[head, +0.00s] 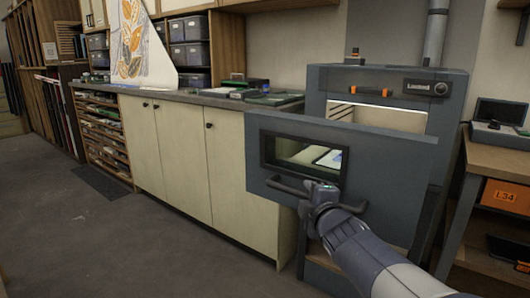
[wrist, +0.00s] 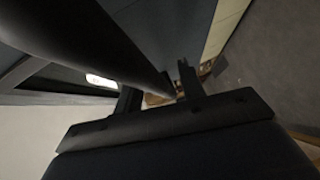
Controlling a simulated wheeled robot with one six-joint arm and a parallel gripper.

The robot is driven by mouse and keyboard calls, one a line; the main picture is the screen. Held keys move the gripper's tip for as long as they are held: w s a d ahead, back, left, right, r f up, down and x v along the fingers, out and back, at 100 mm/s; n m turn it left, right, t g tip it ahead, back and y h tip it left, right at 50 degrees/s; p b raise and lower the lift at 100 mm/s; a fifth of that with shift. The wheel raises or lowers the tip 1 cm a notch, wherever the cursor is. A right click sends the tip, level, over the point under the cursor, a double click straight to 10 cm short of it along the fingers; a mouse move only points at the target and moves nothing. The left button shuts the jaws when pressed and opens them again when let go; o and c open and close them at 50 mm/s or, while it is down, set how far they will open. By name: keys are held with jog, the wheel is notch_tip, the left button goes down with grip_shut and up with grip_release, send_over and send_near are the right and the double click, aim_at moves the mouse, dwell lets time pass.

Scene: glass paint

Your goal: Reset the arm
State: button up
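My gripper (head: 322,188) is at the dark bar handle (head: 290,190) on the front of the grey kiln door (head: 375,172). In the wrist view, the two fingers of my gripper (wrist: 158,92) stand apart. The thick dark handle bar (wrist: 85,35) runs down from the upper left toward the space between them, with a small gap visible beside it. I cannot tell whether a finger touches the bar. The door stands open, in front of the kiln body (head: 390,77), and its window (head: 303,158) shows pale shapes.
The lit kiln opening (head: 385,115) shows above the door. A counter (head: 215,97) with cream cabinets (head: 180,150) runs to the left. A wooden side table (head: 490,158) stands close on the right. The grey floor (head: 110,230) at left front is clear.

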jog(key=shift+w+d, duration=0.2)
jog(key=shift+d, duration=0.05)
